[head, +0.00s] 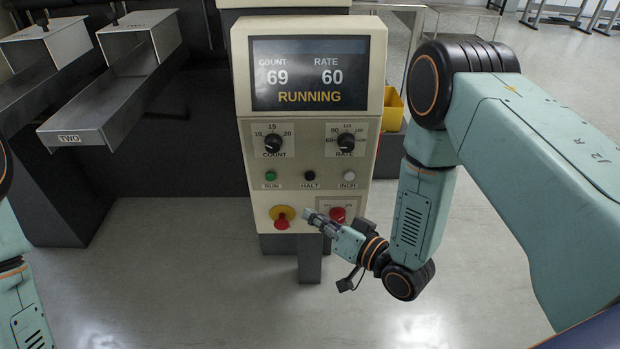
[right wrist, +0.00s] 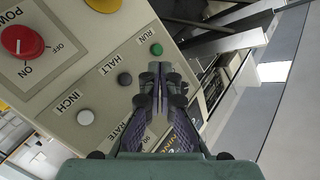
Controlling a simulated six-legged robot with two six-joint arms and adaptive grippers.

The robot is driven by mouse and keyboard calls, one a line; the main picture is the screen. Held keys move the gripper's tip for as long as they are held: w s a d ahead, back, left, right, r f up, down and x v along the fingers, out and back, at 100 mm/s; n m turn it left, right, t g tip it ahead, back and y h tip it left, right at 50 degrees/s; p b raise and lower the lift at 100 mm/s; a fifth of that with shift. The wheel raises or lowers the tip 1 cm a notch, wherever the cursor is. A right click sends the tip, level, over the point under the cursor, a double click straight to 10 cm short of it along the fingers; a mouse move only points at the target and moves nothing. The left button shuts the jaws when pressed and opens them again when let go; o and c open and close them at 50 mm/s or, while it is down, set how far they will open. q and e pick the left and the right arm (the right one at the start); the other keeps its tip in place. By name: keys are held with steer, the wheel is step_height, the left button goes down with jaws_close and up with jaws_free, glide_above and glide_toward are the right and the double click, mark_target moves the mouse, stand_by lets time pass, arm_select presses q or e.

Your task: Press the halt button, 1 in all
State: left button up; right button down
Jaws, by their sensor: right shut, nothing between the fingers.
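The halt button (head: 309,176) is a small black button on the control panel, between the green run button (head: 270,176) and the white inch button (head: 349,176). In the right wrist view the dark halt button (right wrist: 125,79) shows just left of the fingertips, and I see no contact. My right gripper (head: 306,213) is shut and empty, in front of the panel's lower part, below the halt button in the head view. It also shows in the right wrist view (right wrist: 158,72). My left gripper is out of view; only part of my left arm shows at the left edge.
The panel's screen (head: 310,73) reads count 69, rate 60, RUNNING. Count (head: 273,143) and rate (head: 346,142) knobs sit above the buttons. A red emergency-type button (head: 282,217) on yellow and a red power switch (head: 338,214) sit below. Metal chutes (head: 100,110) stand left.

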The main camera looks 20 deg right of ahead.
mark_target(310, 176)
steer(key=shift+w+d+b, duration=0.4)
steer(key=shift+w+b, duration=0.1)
steer(key=shift+w, duration=0.9)
steer(key=shift+w+d+b, duration=0.4)
steer(key=shift+w+b, duration=0.1)
steer(key=shift+w, duration=0.9)
steer(key=shift+w+d+b, duration=0.4)
steer(key=shift+w+b, duration=0.1)
steer(key=shift+w, duration=0.9)
steer(key=shift+w, duration=0.1)
steer(key=shift+w+d, duration=0.15)
steer(key=shift+w, duration=0.15)
steer(key=shift+w+d, duration=0.1)
steer(key=shift+w, duration=0.3)
steer(key=shift+s, duration=0.15)
steer(key=shift+s+a, duration=0.25)
steer(key=shift+s, duration=0.4)
